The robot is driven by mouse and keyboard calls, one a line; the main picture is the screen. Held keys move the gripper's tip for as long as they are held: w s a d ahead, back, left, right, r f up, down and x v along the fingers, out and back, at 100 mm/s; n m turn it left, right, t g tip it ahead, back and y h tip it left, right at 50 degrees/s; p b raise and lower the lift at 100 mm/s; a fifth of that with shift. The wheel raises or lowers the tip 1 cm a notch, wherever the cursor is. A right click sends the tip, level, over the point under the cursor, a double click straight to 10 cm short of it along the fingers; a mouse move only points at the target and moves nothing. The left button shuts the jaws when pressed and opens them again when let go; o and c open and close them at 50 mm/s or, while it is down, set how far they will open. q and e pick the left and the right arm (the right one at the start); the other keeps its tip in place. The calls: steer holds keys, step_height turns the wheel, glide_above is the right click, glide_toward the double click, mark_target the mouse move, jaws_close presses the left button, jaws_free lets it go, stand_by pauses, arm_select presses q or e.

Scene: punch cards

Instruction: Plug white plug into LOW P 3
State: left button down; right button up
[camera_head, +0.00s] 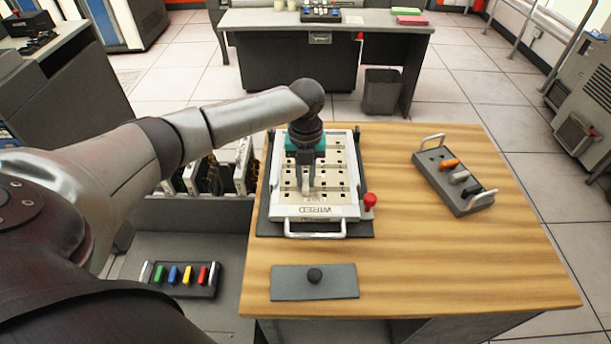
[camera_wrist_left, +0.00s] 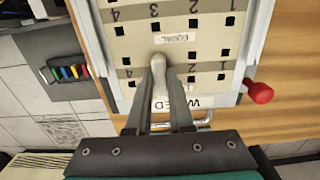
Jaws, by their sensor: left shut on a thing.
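The cream wired board (camera_head: 344,208) lies on the wooden table, with rows of square holes and upside-down "WIRED" lettering at its front edge. It also shows in the left wrist view (camera_wrist_left: 205,52), with an "EQUAL" label and numbered rows. My left gripper (camera_head: 307,182) points down over the board's middle. It is shut on a white plug (camera_wrist_left: 159,69), whose tip covers the spot between numbers 4 and 2 in the row nearest "WIRED". I cannot tell whether the tip is in a hole. The "LOW P" label cannot be read. My right gripper is out of view.
A red knob (camera_head: 370,200) sticks out beside the board. A grey plate (camera_head: 314,283) with a black knob lies in front. The table's right front is clear.

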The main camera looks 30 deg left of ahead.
mark_target(306, 180)
arm_select(q)
steer(key=shift+f, duration=0.1)
steer(key=c, duration=0.7)
jaws_free()
step_height(306, 180, up, 15)
steer(key=p, duration=0.3)
